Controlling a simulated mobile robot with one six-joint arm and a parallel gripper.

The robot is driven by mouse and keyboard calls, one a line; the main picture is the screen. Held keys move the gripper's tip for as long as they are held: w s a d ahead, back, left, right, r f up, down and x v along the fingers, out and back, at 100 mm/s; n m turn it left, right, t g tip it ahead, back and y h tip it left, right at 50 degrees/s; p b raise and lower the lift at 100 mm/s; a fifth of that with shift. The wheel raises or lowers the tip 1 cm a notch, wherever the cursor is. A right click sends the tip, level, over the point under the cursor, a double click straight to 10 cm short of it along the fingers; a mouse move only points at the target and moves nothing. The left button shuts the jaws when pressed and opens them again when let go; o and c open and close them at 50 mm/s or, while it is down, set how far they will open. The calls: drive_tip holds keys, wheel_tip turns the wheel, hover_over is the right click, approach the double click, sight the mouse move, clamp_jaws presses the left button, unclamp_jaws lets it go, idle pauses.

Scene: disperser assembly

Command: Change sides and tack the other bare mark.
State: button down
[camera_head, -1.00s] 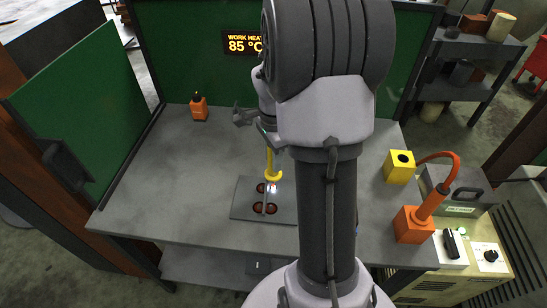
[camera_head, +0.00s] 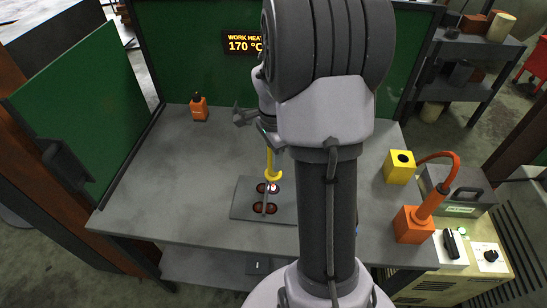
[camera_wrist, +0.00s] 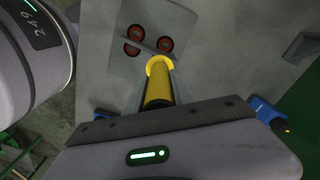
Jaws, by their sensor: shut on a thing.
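My gripper (camera_head: 270,146) is shut on a yellow torch (camera_head: 270,164), which also shows in the wrist view (camera_wrist: 158,86). Its yellow collar hangs over the grey work plate (camera_head: 243,206). The plate lies on the bench with a narrow upright strip (camera_head: 265,204) along its middle. Dark, red-rimmed round marks lie on both sides of the strip. A small bright red-white glow (camera_head: 273,187) sits below the torch, at the far right mark. In the wrist view, three marks show; the torch collar hides the spot where another would be.
The bench's left side is clear.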

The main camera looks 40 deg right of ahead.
wheel_tip(320, 180, up, 9)
drive_tip(key=p, duration=0.7)
drive_tip(key=shift+r, duration=0.1)
